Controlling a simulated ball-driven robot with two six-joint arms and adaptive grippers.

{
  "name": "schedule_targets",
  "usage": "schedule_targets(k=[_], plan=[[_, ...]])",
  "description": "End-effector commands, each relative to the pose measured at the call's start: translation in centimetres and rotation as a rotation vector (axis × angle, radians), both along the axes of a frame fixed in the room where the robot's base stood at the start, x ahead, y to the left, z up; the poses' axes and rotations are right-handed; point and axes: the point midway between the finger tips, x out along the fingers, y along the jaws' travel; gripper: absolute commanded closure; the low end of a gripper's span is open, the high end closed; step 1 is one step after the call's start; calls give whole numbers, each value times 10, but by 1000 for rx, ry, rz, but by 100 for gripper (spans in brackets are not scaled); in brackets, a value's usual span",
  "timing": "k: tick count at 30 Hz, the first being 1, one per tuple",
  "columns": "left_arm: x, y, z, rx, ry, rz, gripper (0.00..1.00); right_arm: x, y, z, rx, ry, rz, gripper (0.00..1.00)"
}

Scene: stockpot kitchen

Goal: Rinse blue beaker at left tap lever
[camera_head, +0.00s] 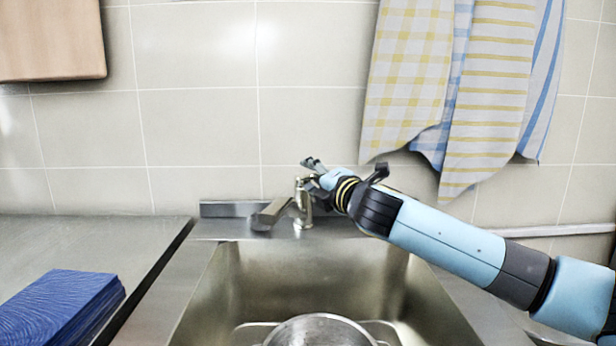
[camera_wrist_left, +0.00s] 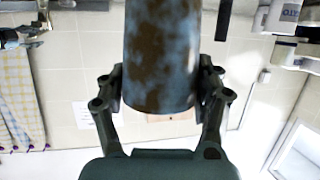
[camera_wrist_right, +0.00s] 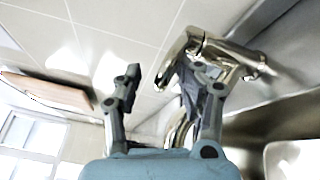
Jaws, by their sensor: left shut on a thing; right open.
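The blue beaker (camera_wrist_left: 160,50) fills the top middle of the left wrist view and is covered in brown stains. My left gripper (camera_wrist_left: 160,82) is shut on it, with a finger on each side. Neither shows in the head view. The metal tap (camera_head: 303,205) stands behind the sink, its spout pointing to the left and forward. My right gripper (camera_head: 316,166) is open at the top of the tap, and hides part of it. In the right wrist view the tap (camera_wrist_right: 195,42) lies beyond and beside the right-hand finger; I cannot tell whether they touch.
A metal pot (camera_head: 318,332) stands in the sink (camera_head: 290,270). A blue folded stack (camera_head: 62,303) lies on the left counter (camera_head: 75,235). Towels (camera_head: 490,80) hang on the wall above my right arm. A wooden board (camera_head: 50,40) is at upper left. The left counter is otherwise clear.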

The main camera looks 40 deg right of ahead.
Motion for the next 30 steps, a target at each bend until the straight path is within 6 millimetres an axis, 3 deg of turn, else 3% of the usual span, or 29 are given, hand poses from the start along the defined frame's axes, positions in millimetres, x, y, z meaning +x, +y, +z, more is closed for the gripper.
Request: schedule_targets(k=[5, 18, 24, 30], plan=[[0, 0, 0, 0, 0, 0, 62, -12, 0, -4, -8, 11, -9, 55], [0, 0, 0, 0, 0, 0, 62, -97, 27, -2, -6, 8, 1, 55], [0, 0, 0, 0, 0, 0, 62, -113, 32, -1, -3, 3, 1, 55], [0, 0, 0, 0, 0, 0, 62, -114, 32, 0, -2, 1, 1, 55]])
